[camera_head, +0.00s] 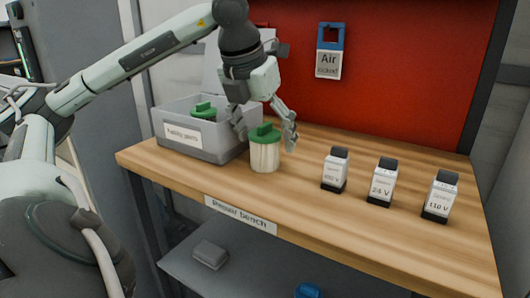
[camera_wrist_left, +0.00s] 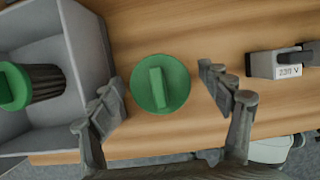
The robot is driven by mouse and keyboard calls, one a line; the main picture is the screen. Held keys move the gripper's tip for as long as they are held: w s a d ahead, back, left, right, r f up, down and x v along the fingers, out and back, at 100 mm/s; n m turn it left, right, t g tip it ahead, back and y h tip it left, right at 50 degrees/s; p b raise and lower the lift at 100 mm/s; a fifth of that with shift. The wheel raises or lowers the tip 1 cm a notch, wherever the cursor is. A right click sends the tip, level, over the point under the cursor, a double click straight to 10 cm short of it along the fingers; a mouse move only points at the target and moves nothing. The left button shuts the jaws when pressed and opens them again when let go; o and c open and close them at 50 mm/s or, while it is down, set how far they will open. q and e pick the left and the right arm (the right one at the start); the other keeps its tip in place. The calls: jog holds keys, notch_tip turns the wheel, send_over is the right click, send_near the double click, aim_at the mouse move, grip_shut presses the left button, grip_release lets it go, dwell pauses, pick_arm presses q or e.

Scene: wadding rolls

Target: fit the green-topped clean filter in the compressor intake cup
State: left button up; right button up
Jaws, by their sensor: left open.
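A filter with a green top and a pale, clean pleated body (camera_head: 264,157) stands upright on the wooden bench. My left gripper (camera_head: 265,138) is open above it, with one finger on each side. In the left wrist view the green top (camera_wrist_left: 160,84) lies between the open fingers (camera_wrist_left: 170,100), with a gap on both sides. A second green-topped filter (camera_head: 203,112) sits in the grey box; its body looks dark in the left wrist view (camera_wrist_left: 42,83). The compressor intake cup is not recognisable in these views. My right gripper is not in view.
The grey box (camera_head: 213,155) with a label stands just left of the clean filter. Three small labelled blocks (camera_head: 335,171), (camera_head: 382,182), (camera_head: 440,197) stand to the right. A red panel (camera_head: 415,70) rises behind the bench (camera_head: 330,220). The front of the bench is clear.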

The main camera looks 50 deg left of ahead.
pick_arm(q)
jog(key=c, duration=1.4)
jog(key=shift+r, duration=0.15)
